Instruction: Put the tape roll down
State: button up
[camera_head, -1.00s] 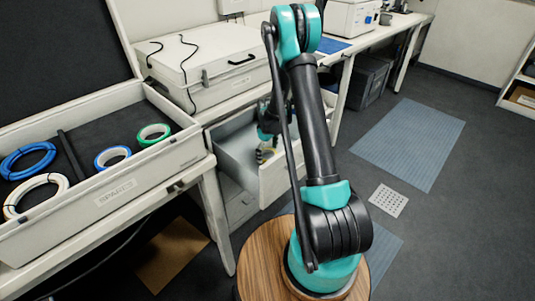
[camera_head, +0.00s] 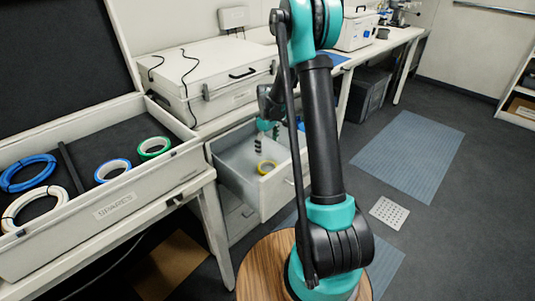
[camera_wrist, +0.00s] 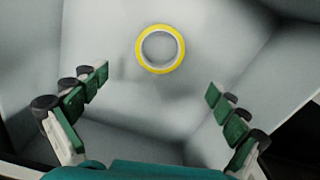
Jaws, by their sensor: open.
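A yellow tape roll (camera_head: 266,167) lies flat in the open drawer (camera_head: 237,183) under the bench. In the wrist view the tape roll (camera_wrist: 160,30) is a yellow ring with a pale core, resting on the grey drawer floor. My gripper (camera_head: 260,145) is above the drawer, over and a little left of the roll. In the wrist view my gripper (camera_wrist: 158,85) has its fingers wide apart with nothing between them. The roll is apart from both fingers.
A tray marked SPARES (camera_head: 125,203) at left holds a green-edged roll (camera_head: 154,147), a blue-edged roll (camera_head: 112,170) and coiled cables. A white lidded box (camera_head: 215,75) stands on the bench behind the drawer. The drawer walls surround the roll, with bare floor around it.

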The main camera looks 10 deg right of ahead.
jog(key=s+d+r+m+t, duration=0.1)
jog(key=s+r+m, duration=0.1)
jog(key=s+r, duration=0.35)
jog(key=s+d+r+m+t, duration=0.1)
jog(key=s+d+r+m, duration=0.15)
jog(key=s, duration=0.65)
jog(key=s+m+t, duration=0.2)
jog(key=s+m, duration=0.3)
jog(key=s, duration=1.1)
jog(key=shift+d, duration=0.4)
jog(key=shift+s+f, duration=0.1)
